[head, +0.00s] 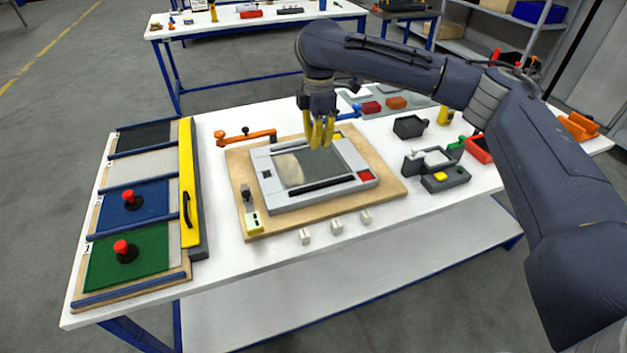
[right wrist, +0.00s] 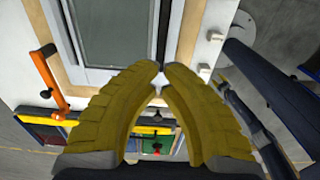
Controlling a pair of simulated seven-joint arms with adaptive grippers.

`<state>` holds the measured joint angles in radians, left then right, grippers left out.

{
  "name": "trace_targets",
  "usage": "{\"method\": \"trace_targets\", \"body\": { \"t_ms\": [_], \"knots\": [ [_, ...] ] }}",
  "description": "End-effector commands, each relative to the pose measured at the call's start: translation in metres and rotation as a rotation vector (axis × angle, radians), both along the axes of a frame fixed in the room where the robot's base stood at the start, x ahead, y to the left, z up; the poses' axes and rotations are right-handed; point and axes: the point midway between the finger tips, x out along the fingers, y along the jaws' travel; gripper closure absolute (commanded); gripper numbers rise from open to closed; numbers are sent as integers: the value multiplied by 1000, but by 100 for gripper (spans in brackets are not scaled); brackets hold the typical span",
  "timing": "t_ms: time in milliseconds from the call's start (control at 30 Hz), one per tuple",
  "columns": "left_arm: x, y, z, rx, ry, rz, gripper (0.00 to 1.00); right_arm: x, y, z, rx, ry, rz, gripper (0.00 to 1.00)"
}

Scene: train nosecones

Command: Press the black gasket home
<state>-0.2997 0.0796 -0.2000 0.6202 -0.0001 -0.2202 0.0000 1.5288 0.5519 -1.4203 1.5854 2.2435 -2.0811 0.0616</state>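A grey frame (head: 268,185) with a glassy pane (head: 309,167) lies on a wooden board (head: 393,190) on the white table. A long black strip, which looks like the black gasket (head: 320,187), lies along the near side of the pane. I cannot tell how deep it sits. My right gripper (head: 322,146) has yellow fingers pointing down over the far part of the frame. In the right wrist view its fingertips (right wrist: 161,67) nearly meet, with nothing visible between them. Part of the frame (right wrist: 98,75) shows beyond them.
An orange clamp (head: 247,136) stands at the board's far left, and a small dark clamp (head: 246,196) at its near left. Several white blocks (head: 336,227) lie in front. Panels with red knobs (head: 124,247) and a yellow bar (head: 187,180) fill the left. Dark trays (head: 409,127) stand right.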

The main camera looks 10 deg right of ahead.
Motion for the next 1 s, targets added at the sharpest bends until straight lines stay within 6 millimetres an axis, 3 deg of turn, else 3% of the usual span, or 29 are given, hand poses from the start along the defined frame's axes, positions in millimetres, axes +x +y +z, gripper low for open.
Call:
{"method": "trace_targets", "body": {
  "t_ms": [567,1000],
  "knots": [
    [0,0,0,0,0,0,56,-2,-2,-7,-11,8,5,100],
    [0,0,0,0,0,0,56,-3,-2,-73,-10,10,5,100]
  ]
}}
